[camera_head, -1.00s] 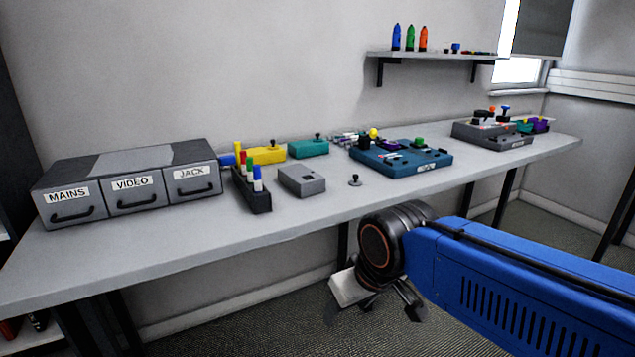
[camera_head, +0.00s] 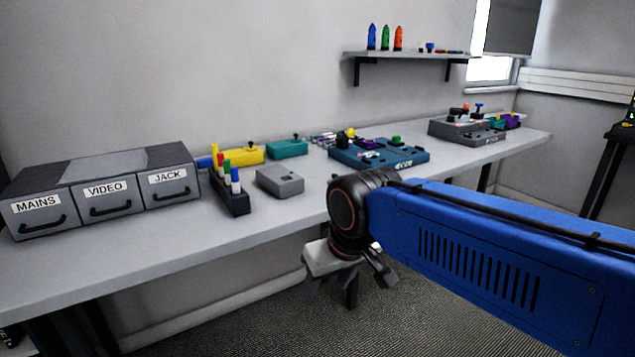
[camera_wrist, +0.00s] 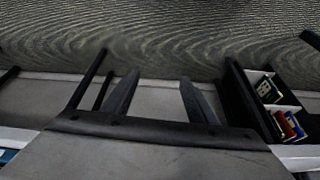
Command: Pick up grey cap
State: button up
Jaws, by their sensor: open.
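No thing is clearly identifiable as the grey cap now. A small grey knob-like piece stood on the bench right of the grey box a second ago; my arm's wrist now covers that spot. The grey box (camera_head: 280,181) sits on the bench with a small dark spot on its top. My gripper (camera_head: 347,278) hangs in front of the bench's front edge, above the floor. In the wrist view its two fingers (camera_wrist: 160,80) are apart, with nothing between them.
The bench (camera_head: 110,245) holds labelled drawers (camera_head: 105,190), a marker holder (camera_head: 232,195), a yellow box (camera_head: 240,155), a teal box (camera_head: 287,149) and a blue control box (camera_head: 378,160). A shelf unit (camera_wrist: 270,100) stands at right in the wrist view. The bench's front strip is clear.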

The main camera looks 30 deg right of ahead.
jog(key=w+d+r+m+g+h, duration=0.1)
jog(key=w+d+r+m, duration=0.25)
jog(key=w+r, duration=0.4)
jog(key=w+d+r+m+g, duration=0.1)
jog(key=w+d+r+m, duration=0.25)
jog(key=w+r, duration=0.45)
jog(key=m+g, duration=0.2)
jog(key=m, duration=0.4)
send_near(334, 175)
notch_tip(334, 175, down, 4)
jog(key=shift+w+r+n, duration=0.1)
jog(key=shift+w+n, duration=0.05)
jog(key=shift+n, duration=0.15)
jog(key=shift+w+d+f, duration=0.1)
jog(key=shift+d+f, duration=0.1)
jog(key=shift+f, duration=0.7)
jog(key=shift+d+f, duration=0.2)
jog(key=shift+f, duration=0.7)
jog(key=shift+d+f, duration=0.15)
jog(key=shift+f, duration=0.7)
jog(key=c, duration=1.1)
